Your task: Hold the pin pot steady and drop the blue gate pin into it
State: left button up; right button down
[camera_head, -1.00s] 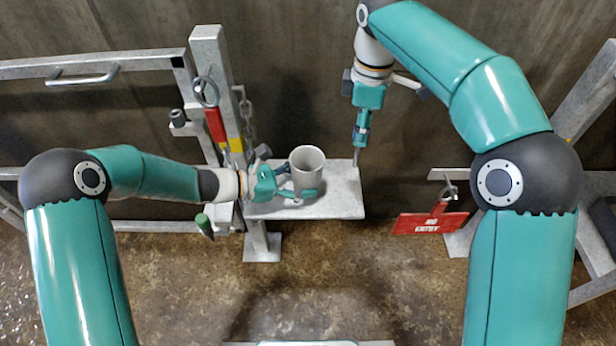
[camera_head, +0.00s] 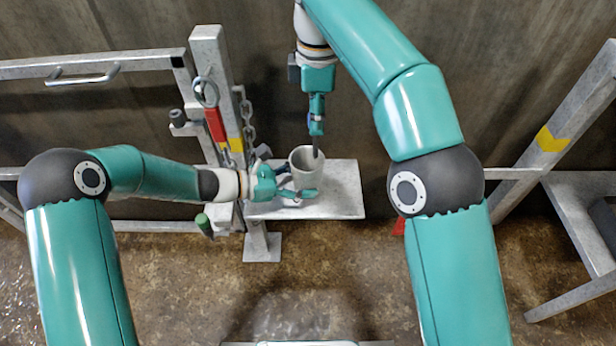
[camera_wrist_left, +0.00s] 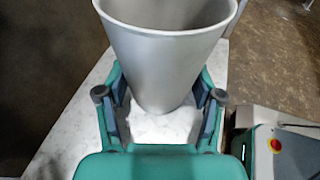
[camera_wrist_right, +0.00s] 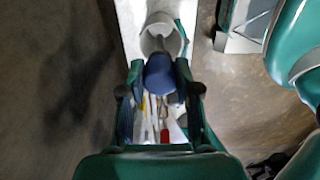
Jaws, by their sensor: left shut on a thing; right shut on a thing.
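The grey pin pot (camera_head: 303,180) stands upright on a pale shelf (camera_head: 345,205). My left gripper (camera_head: 290,191) is shut on it from the left; in the left wrist view the fingers (camera_wrist_left: 160,98) lie on both sides of the pot (camera_wrist_left: 165,60). My right gripper (camera_head: 316,118) is above the pot, shut on the blue gate pin. The pin's dark shaft (camera_head: 316,146) points down at the pot's mouth. In the right wrist view the blue pin (camera_wrist_right: 161,78) sits between the fingers (camera_wrist_right: 160,95), its grey end over the pot's opening (camera_wrist_right: 160,32). How deep the end reaches is unclear.
A gate post (camera_head: 212,80) with a chain and a red and yellow tag (camera_head: 215,122) stands left of the shelf. A green-ended handle (camera_head: 203,222) hangs beside it. The shelf's right part is bare. A red thing (camera_head: 398,227) is mostly hidden behind my right arm.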

jog(key=shift+f, duration=2.75)
jog(key=c, duration=0.7)
grip_release()
jog(key=shift+c, duration=0.2)
jog(key=shift+w+r, duration=0.15)
jog(key=shift+r, duration=3.5)
